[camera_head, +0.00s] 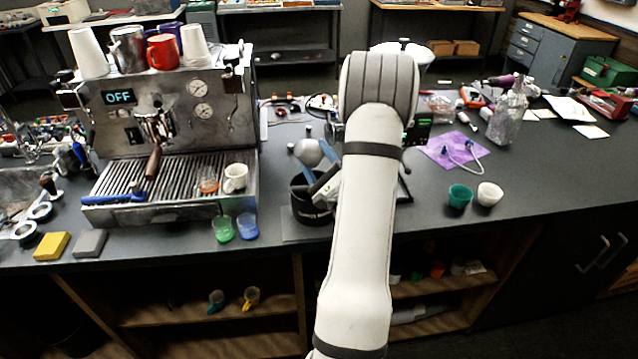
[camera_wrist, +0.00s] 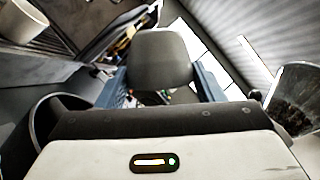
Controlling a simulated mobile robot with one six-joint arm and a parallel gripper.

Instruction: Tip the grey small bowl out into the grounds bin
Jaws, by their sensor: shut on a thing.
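The grey small bowl (camera_head: 308,153) is held between the blue fingers of my gripper (camera_head: 314,168), just above the black grounds bin (camera_head: 308,212). In the wrist view the bowl (camera_wrist: 160,60) shows a smooth, rounded grey outer side between the two blue fingers (camera_wrist: 160,82). It looks tilted; its inside and any contents are hidden. The bin stands on the counter left of my arm, which covers part of its surroundings. A dark curved rim at the lower left of the wrist view may be the bin.
The espresso machine (camera_head: 170,120) stands left, with a white cup (camera_head: 235,178) on its drip tray. Green (camera_head: 222,228) and blue (camera_head: 247,226) cups stand in front. The right counter front is clear.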

